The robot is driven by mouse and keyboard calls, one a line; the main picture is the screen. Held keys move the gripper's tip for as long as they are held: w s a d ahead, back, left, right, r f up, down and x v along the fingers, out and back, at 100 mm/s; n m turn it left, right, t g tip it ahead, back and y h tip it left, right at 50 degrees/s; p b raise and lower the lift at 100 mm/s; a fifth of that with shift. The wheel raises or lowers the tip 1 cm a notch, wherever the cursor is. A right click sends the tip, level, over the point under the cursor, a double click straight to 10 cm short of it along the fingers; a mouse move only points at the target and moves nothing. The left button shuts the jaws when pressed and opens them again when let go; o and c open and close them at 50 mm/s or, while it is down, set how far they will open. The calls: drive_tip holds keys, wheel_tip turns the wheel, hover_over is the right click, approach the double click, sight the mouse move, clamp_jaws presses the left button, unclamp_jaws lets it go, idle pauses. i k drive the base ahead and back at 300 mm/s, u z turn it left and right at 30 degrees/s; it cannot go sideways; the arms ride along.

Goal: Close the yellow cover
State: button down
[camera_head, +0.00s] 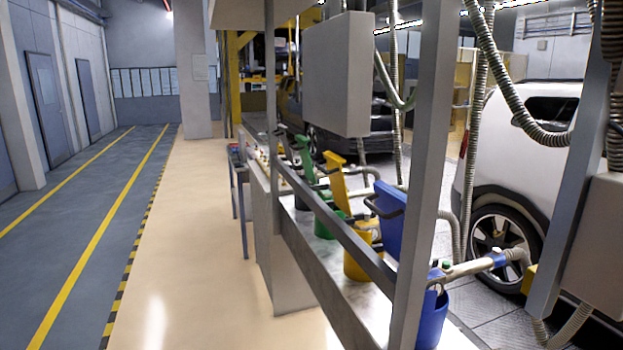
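The yellow cover (334,178) stands raised and upright, leaning slightly, above the yellow container (359,265) on a grey bench behind a metal rail. The container's upper part shows behind the rail, and part of it is hidden by the rail. The cover is open. My gripper is not in view, so its state does not show.
A green container (325,225) with a raised green cover (304,155) stands behind the yellow one. A blue container (432,320) with a raised blue cover (388,222) stands nearer; a hose nozzle (470,267) lies over it. A grey post (424,165) stands in front. The beige floor at left is clear.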

sight(333, 162)
drive_tip(key=k, duration=1)
drive_tip(key=u, duration=0.15)
drive_tip(key=i, duration=0.5)
drive_tip(key=u, duration=0.65)
drive_tip(key=i, duration=0.7)
drive_tip(key=u, duration=0.6)
drive_tip(key=i, duration=1.75)
drive_tip(key=z, duration=0.1)
